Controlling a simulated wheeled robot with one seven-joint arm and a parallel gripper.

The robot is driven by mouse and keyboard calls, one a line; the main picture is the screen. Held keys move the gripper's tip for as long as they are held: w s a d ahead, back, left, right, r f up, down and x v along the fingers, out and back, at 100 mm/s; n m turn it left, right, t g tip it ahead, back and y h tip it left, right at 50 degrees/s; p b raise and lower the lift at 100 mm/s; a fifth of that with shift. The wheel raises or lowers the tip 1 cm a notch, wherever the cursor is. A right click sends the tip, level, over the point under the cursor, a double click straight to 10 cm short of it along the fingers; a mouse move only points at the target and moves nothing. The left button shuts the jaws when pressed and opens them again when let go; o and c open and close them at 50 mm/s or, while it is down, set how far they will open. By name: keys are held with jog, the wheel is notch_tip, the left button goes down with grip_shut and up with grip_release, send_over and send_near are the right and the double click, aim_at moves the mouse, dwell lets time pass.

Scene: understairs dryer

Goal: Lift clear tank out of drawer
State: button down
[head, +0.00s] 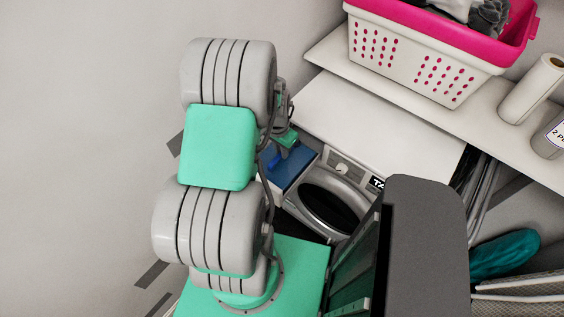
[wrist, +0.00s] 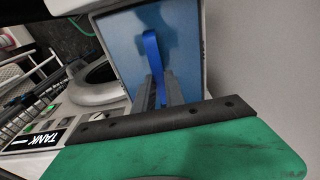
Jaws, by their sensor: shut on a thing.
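The clear tank (wrist: 182,35) shows in the wrist view as a blue-tinted box with pale edges. A blue handle strip (wrist: 151,48) stands on it. My gripper (wrist: 158,92) is shut on this handle, with its fingers over the tank. In the head view the tank (head: 292,172) is a small blue patch beside the dryer, below my gripper (head: 285,142), partly hidden by my arm. The drawer is hard to make out, and I cannot tell how far the tank sits inside it. A black "TANK" label (wrist: 42,128) is on the machine's panel.
The dryer (head: 335,200) with its round dark door stands under a white shelf (head: 370,115). A pink-rimmed laundry basket (head: 430,55) and a paper roll (head: 532,90) stand on the shelf. A plain wall (wrist: 265,60) is close by the tank. A teal bundle (head: 503,255) lies at right.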

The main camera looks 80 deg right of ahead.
jog(key=shift+d+r, duration=0.15)
